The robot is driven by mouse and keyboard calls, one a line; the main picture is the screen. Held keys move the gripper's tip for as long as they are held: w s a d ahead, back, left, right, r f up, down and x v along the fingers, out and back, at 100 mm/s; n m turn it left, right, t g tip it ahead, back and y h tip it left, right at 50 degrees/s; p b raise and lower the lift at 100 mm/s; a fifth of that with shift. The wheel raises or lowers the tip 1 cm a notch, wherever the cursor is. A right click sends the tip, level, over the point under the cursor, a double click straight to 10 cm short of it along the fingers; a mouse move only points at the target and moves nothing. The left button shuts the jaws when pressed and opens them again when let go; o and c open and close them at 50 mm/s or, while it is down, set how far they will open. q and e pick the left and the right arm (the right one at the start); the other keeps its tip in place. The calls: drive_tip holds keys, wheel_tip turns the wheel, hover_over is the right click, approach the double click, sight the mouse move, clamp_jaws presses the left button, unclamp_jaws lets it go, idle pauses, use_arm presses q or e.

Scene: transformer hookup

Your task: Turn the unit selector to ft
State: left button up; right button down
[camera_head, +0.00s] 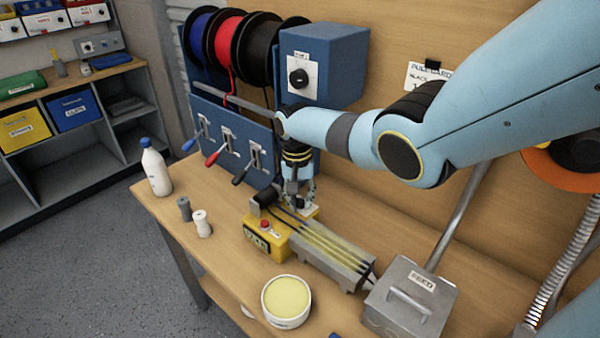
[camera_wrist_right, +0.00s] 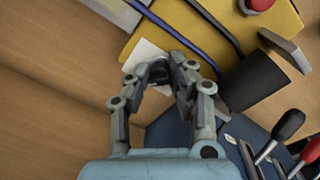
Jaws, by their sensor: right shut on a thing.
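The yellow unit (camera_head: 262,244) sits on the bench, with a red button on top and a small display on its front. It also fills the top of the right wrist view (camera_wrist_right: 280,28). My right gripper (camera_head: 301,204) points down at its back right part, over a white plate (camera_wrist_right: 147,52). In the right wrist view the fingers (camera_wrist_right: 162,72) are closed in on a small thing at that plate. This is probably the unit selector, but the fingers hide it, so its setting cannot be read. My left gripper is not in view.
A grey channel with dark wires (camera_head: 330,255) runs right to a metal box (camera_head: 412,297). Behind are a blue lever panel (camera_head: 238,140) and a blue box with a knob (camera_head: 335,65).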

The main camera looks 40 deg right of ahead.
idle(0.3)
drive_tip(key=c, duration=1.1)
unclamp_jaws()
drive_tip(key=shift+c, duration=0.2)
